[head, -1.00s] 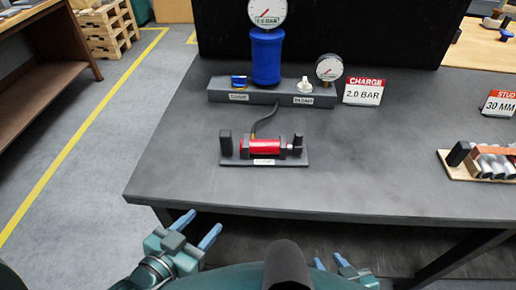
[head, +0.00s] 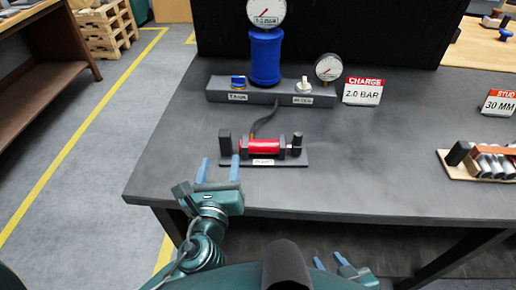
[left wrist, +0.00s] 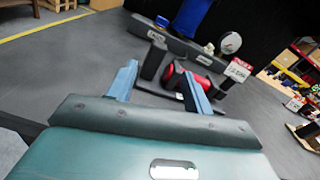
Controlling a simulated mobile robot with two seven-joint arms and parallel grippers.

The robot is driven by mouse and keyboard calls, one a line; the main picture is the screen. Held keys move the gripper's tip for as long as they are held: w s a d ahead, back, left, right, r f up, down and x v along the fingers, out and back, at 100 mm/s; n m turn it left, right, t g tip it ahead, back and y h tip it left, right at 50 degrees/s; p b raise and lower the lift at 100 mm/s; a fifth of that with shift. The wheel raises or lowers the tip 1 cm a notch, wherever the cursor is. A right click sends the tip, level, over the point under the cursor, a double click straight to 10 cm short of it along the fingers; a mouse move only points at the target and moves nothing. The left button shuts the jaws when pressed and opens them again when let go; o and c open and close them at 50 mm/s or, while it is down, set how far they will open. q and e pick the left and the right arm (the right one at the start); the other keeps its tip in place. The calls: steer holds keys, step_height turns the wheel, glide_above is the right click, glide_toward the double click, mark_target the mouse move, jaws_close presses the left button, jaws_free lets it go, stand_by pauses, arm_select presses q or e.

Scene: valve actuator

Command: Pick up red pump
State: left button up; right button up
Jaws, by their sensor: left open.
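The red pump (head: 264,146) lies on its dark base plate (head: 290,163) near the front of the grey table, with dark upright blocks at its ends and a hose running back from it. My left gripper (head: 219,170) is open and empty at the table's front edge, just in front and to the left of the pump. In the left wrist view the pump (left wrist: 178,76) shows beyond the open fingers (left wrist: 158,82), partly hidden by the right finger. My right gripper (head: 331,262) is low, in front of the table; its two fingertips stand apart with nothing seen between them.
Behind the pump stands a grey manifold (head: 215,90) with a blue tank (head: 265,58) and a gauge (head: 328,67). A charge sign (head: 363,91) is beside it. A tray of studs (head: 460,172) sits at the right. The table between pump and tray is clear.

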mark_target(225, 130)
arm_select(q)
steer(key=shift+w+r+m+t+y, duration=0.1)
steer(key=shift+r+m+t+y, duration=0.2)
steer(key=shift+m, duration=0.6)
steer(key=w, duration=0.6)
steer(key=shift+w+a, duration=0.25)
steer(key=w, duration=0.5)
steer(key=shift+w+a+f, duration=0.15)
steer(key=shift+a+f, duration=0.05)
jaws_close()
steer(key=shift+r, duration=0.1)
